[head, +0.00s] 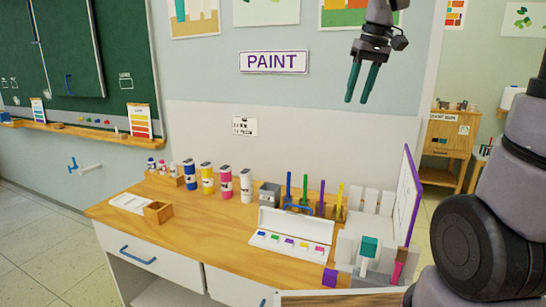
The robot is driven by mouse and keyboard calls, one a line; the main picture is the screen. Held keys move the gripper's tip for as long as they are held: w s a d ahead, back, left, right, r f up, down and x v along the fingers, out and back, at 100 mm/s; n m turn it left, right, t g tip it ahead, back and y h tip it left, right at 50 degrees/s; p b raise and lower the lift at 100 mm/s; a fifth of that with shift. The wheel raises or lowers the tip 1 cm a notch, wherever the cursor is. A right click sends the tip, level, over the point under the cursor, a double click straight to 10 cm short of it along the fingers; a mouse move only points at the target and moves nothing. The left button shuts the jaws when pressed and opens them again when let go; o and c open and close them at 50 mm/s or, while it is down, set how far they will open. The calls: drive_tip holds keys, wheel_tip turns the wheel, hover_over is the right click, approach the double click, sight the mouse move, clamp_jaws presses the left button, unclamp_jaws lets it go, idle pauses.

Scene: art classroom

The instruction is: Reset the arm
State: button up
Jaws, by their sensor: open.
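My gripper (363,82) hangs in the upper right of the head view, pointing down, with its two green fingers apart and nothing between them. It is in front of the wall, high above the wooden counter (205,240), and touches nothing. The rest of my arm shows as grey and black links at the right edge.
The counter holds paint bottles (226,183), a white paint box (290,242), a grey cup (269,195), upright coloured sticks (322,198), a wooden-ended tray (157,211) and a purple-edged board (402,200). The air around the gripper is clear. A wooden cabinet (446,148) stands behind.

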drive_tip(key=s+d+m+t, duration=0.2)
drive_tip(key=s+m, duration=0.1)
drive_tip(key=s, duration=0.4)
drive_tip(key=s+d+m+t, duration=0.1)
drive_tip(key=s+m+t, duration=0.2)
drive_tip(key=s, duration=0.4)
drive_tip(key=shift+s+d+m, duration=0.3)
drive_tip(key=shift+s+d, duration=0.05)
drive_tip(key=shift+s, duration=0.05)
